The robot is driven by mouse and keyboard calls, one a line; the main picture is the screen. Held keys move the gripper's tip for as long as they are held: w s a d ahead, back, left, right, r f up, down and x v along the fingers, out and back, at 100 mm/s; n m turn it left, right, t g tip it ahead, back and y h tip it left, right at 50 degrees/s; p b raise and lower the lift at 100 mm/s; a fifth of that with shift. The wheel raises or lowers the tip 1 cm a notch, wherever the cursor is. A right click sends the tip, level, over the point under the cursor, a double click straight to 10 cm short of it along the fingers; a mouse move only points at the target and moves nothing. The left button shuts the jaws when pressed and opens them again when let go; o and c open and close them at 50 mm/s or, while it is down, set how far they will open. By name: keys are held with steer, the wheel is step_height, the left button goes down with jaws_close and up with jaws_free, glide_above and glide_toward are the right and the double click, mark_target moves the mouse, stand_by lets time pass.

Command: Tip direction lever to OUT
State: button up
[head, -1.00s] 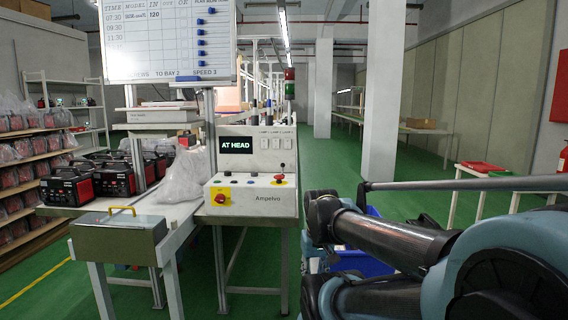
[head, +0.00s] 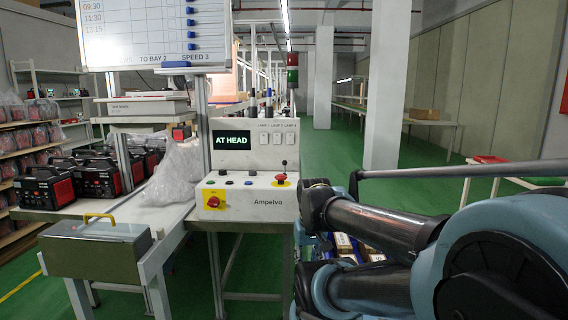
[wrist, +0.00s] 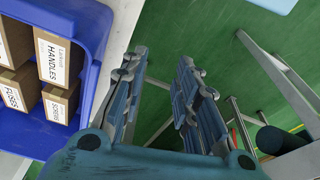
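The white Ampelvo control box (head: 262,213) stands on the bench near the middle of the head view. A short black-knobbed lever (head: 284,164) stands at its right side, beside the red mushroom button (head: 281,179) on yellow; it looks near upright, its label unreadable. The display (head: 232,140) reads AT HEAD. My gripper (wrist: 162,92) is open and empty in the wrist view, over the green floor, with neither box nor lever in that view. In the head view my arm fills the lower right and the fingertips cannot be made out.
A blue bin (wrist: 88,22) with cartons (wrist: 58,62) lies left of my gripper. A clear plastic bag (head: 172,172), black-red power units (head: 98,176) and a green-grey case (head: 98,248) with a yellow handle stand left of the box. Open floor (head: 335,160) lies behind.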

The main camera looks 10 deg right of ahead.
steer(key=w+r+t, duration=0.2)
steer(key=w+r, duration=3.3)
steer(key=r, duration=0.1)
steer(key=shift+n+h, duration=0.3)
steer(key=shift+n, duration=0.1)
steer(key=x, duration=1.1)
steer(key=a+x, duration=0.1)
steer(key=x, duration=0.5)
steer(key=shift+w+r, duration=0.1)
steer(key=shift+w, duration=0.2)
steer(key=shift+d, duration=0.1)
jaws_close()
